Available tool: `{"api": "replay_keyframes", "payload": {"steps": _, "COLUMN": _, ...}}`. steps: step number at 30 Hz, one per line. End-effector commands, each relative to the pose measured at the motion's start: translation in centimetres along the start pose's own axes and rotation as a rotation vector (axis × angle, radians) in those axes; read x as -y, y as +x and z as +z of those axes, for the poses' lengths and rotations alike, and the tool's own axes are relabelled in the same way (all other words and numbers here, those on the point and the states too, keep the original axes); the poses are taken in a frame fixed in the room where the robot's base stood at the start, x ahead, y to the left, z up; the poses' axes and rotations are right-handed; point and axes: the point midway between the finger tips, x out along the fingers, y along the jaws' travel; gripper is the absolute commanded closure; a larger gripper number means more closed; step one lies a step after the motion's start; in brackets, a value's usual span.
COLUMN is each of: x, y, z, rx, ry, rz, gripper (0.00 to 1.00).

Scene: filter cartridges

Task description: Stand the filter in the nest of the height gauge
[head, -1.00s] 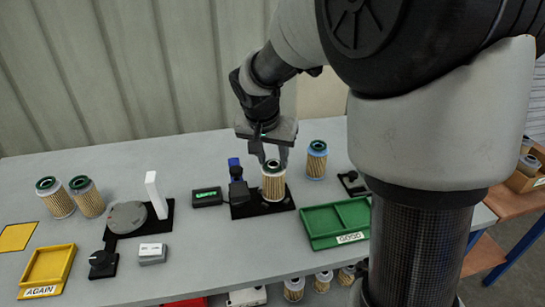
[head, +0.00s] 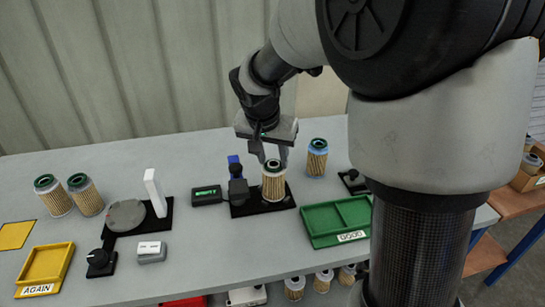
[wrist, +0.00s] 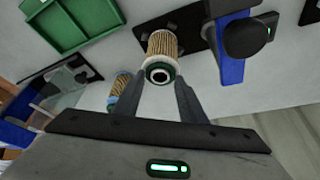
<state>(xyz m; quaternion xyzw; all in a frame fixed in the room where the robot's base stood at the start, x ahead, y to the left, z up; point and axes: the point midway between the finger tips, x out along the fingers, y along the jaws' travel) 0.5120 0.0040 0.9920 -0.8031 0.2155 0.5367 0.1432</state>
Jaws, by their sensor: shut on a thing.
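A pleated tan filter (head: 273,182) with a dark green end ring stands upright at the height gauge (head: 240,190), over its black base plate; the contact at its foot is hard to make out. My gripper (head: 272,158) is above it with its fingers pointing down. In the wrist view the filter (wrist: 162,48) sits between the two finger tips (wrist: 162,82), which are shut on its green-ringed end. The gauge's blue and black post also shows in the wrist view (wrist: 232,65), beside the filter.
A blue-ringed filter (head: 317,158) stands close by on the right. The green GOOD tray (head: 335,220) is in front right. A small lit display (head: 207,195) sits left of the gauge. Two filters (head: 70,196), a turntable (head: 126,215) and the yellow AGAIN tray (head: 47,265) are farther left.

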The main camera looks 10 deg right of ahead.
Motion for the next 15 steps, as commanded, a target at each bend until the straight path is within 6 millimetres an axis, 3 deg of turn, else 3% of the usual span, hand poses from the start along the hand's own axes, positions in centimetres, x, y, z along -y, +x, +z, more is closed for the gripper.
{"api": "replay_keyframes", "payload": {"steps": 12, "x": 0.02, "y": 0.11, "z": 0.04, "rx": -0.001, "ry": 0.000, "rz": 0.000, "gripper": 0.99}}
{"api": "replay_keyframes", "payload": {"steps": 13, "x": 0.02, "y": 0.11, "z": 0.04, "rx": -0.001, "ry": 0.000, "rz": -0.001, "gripper": 0.61}}
{"api": "replay_keyframes", "payload": {"steps": 15, "x": 0.02, "y": 0.12, "z": 0.04, "rx": 0.000, "ry": 0.000, "rz": 0.000, "gripper": 0.49}}
